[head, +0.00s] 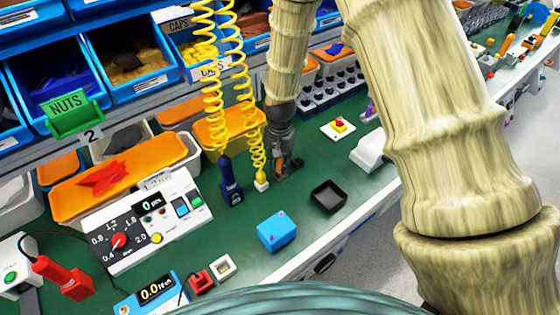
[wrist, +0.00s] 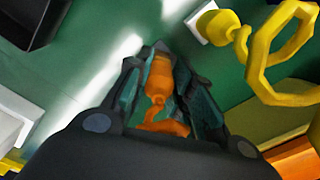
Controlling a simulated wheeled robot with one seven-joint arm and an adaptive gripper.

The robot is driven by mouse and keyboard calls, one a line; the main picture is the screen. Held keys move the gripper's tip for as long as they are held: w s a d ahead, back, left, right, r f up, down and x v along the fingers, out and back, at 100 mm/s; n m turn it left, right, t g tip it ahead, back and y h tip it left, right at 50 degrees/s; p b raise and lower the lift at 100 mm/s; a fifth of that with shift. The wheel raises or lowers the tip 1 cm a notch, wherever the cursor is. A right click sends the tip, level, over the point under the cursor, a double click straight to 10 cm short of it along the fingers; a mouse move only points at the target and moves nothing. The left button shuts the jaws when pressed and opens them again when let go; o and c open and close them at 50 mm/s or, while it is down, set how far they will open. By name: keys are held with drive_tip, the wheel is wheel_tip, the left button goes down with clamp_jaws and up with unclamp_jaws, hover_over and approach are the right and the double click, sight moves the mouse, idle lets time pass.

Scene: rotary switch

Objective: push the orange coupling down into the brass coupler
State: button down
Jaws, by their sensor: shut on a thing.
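My gripper (head: 284,168) is low over the green bench, just right of the yellow coiled hose. In the wrist view its dark fingers (wrist: 157,72) are closed around the orange coupling (wrist: 159,78), which shows between them. A second orange part shows lower between the fingers; I cannot tell if it belongs to the coupling. A yellow coiled hose (head: 257,150) ends at a small white block (head: 262,186) beside my gripper; the hose also shows in the wrist view (wrist: 270,65). I cannot make out the brass coupler, nor whether the coupling touches anything below.
A black tray (head: 328,197) and a blue box (head: 277,231) stand in front of my gripper. A dark blue tool (head: 230,182) hangs to the left. A white control panel (head: 145,222) is further left. A red-button plate (head: 338,128) lies to the right.

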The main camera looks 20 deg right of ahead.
drive_tip(key=shift+f, duration=0.2)
idle(0.4)
drive_tip(key=c, duration=1.2)
unclamp_jaws()
drive_tip(key=shift+o, duration=0.2)
wheel_tip(320, 180, up, 12)
drive_tip(key=shift+f, duration=0.1)
